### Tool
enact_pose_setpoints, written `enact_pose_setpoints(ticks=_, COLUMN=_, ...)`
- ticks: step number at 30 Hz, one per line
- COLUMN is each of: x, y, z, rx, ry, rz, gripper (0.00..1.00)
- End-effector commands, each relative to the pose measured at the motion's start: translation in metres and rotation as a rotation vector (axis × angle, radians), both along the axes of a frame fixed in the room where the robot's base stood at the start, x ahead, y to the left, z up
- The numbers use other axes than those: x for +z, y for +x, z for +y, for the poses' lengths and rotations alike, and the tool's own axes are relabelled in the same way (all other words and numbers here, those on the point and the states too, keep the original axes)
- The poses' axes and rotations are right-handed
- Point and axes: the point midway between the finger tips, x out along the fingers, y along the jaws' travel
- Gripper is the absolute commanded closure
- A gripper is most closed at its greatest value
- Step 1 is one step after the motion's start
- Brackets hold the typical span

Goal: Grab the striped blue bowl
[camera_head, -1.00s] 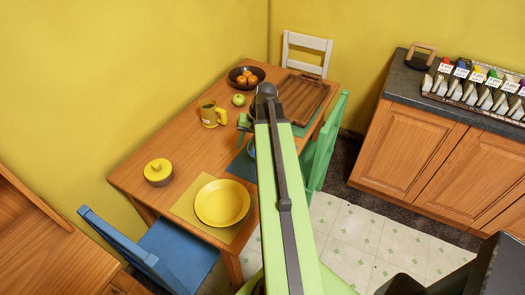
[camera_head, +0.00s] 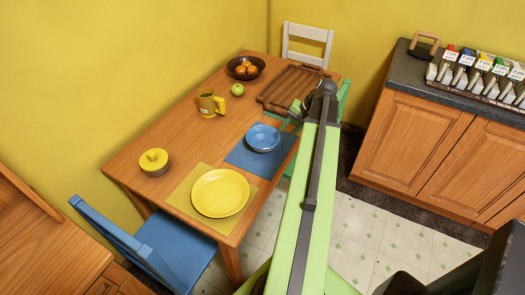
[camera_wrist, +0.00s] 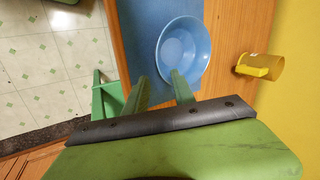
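The blue bowl (camera_head: 263,138) sits upright on a blue placemat (camera_head: 238,158) near the right edge of the wooden table. It also shows in the wrist view (camera_wrist: 182,45), empty, with a paler round patch inside; stripes are hard to make out. My gripper (camera_wrist: 158,76) is open and empty, its two green fingers apart. In the wrist view one fingertip overlaps the bowl's near rim, but I cannot tell whether they touch.
A yellow plate (camera_head: 220,193) and a yellow lidded pot (camera_head: 154,161) are nearer. A yellow mug (camera_head: 209,103), a green apple (camera_head: 237,89), a dark fruit bowl (camera_head: 246,67) and a wooden tray (camera_head: 290,90) stand farther back. A green chair (camera_wrist: 106,100) adjoins the table edge.

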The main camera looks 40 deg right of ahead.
Motion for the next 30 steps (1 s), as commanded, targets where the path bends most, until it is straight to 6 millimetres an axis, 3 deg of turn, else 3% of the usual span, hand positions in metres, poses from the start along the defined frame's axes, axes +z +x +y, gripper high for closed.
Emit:
enact_pose_setpoints(ticks=1, x=-0.023, y=0.005, z=0.003, rx=0.001, ry=0.0, rz=0.0, gripper=0.69)
enact_pose_setpoints(ticks=3, x=-0.035, y=0.012, z=0.006, rx=0.002, ry=-0.001, rz=0.0, gripper=0.69)
enact_pose_setpoints(ticks=11, x=-0.04, y=0.019, z=0.01, rx=0.0, ry=0.0, rz=0.0, gripper=0.69)
enact_pose_setpoints(ticks=21, x=-0.087, y=0.035, z=0.027, rx=0.001, ry=0.0, rz=0.0, gripper=0.69)
enact_pose_setpoints(ticks=28, x=-0.084, y=0.037, z=0.027, rx=0.001, ry=0.0, rz=0.0, gripper=0.69)
enact_pose_setpoints(ticks=30, x=-0.083, y=0.037, z=0.028, rx=0.001, ry=0.0, rz=0.0, gripper=0.77)
